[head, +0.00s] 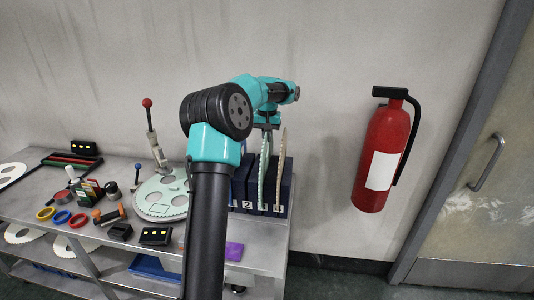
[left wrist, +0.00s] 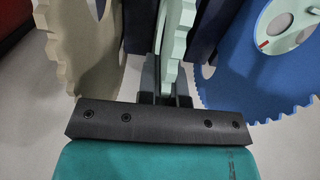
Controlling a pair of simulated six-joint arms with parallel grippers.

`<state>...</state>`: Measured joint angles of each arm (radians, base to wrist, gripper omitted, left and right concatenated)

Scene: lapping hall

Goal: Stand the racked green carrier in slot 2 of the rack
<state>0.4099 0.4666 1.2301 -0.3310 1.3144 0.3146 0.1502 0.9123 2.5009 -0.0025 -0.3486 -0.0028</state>
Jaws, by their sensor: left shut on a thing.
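The green carrier (head: 265,165), a thin pale green toothed disc, stands upright on edge at the rack (head: 240,185). My left gripper (head: 267,122) is above it, shut on its upper edge. In the left wrist view the green carrier (left wrist: 176,40) runs between the fingers of my left gripper (left wrist: 166,90). The rack is dark blue with upright dividers and white number labels along its front. The carrier is close to the labels right of the 2; I cannot tell whether its lower edge is seated. My right gripper is out of view.
A beige carrier (head: 281,170) stands just right of the green one. A blue toothed disc (left wrist: 245,65) shows at right in the wrist view. A pale green holed plate (head: 160,197) lies on the metal table, with several small items left. A fire extinguisher (head: 380,155) hangs at right.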

